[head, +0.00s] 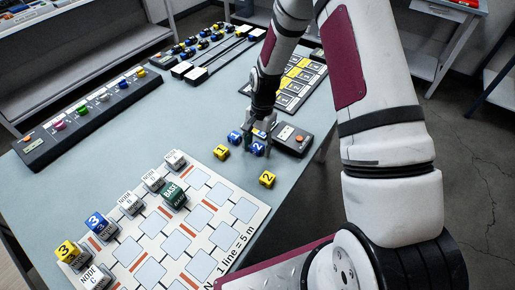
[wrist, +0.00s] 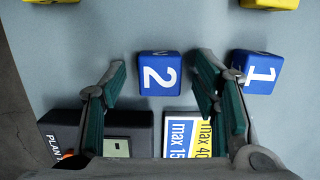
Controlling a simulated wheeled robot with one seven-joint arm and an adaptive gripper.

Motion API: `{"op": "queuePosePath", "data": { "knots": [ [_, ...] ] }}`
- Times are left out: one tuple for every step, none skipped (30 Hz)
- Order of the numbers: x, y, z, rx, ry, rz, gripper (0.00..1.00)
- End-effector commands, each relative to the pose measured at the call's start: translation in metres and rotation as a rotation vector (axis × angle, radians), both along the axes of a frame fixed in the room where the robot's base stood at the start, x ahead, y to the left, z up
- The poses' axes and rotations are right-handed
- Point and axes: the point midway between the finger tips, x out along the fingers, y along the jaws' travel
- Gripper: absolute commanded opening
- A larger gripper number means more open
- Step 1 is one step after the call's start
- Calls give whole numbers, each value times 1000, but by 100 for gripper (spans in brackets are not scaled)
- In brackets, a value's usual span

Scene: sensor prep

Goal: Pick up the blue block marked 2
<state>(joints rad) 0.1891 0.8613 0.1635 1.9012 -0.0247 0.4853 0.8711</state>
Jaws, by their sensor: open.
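The blue block marked 2 (head: 258,149) sits on the grey-blue table, with my gripper (head: 259,140) right at it. In the wrist view the blue block marked 2 (wrist: 160,74) shows its white number and lies between the two teal-padded fingertips. My gripper (wrist: 160,68) is open, with a gap on each side of the block and nothing held. Whether the fingertips are down at the block's height is hard to tell. The blue block marked 1 (wrist: 257,71) is just right of the right finger; it also shows in the head view (head: 234,137).
A yellow block marked 1 (head: 221,152) and a yellow block marked 2 (head: 267,180) are nearby. A dark device (head: 293,139) stands close beside my gripper. A white grid board (head: 182,230) with several blocks lies in front. A button strip (head: 88,119) is at left.

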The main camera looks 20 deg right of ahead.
Motion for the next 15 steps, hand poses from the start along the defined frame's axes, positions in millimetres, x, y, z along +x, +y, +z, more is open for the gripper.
{"op": "queuePosePath", "data": {
  "knots": [
    [0,0,0,0,0,0,55],
    [0,0,0,0,0,0,55],
    [0,0,0,0,0,0,50],
    [0,0,0,0,0,0,44],
    [0,0,0,0,0,0,37],
    [0,0,0,0,0,0,28],
    [0,0,0,0,0,0,21],
    [0,0,0,0,0,0,14],
    [0,0,0,0,0,0,10],
    [0,0,0,0,0,0,10],
    [0,0,0,0,0,0,10],
    [0,0,0,0,0,0,10],
    [0,0,0,0,0,0,10],
    [0,0,0,0,0,0,10],
    [0,0,0,0,0,0,10]
  ]
}}
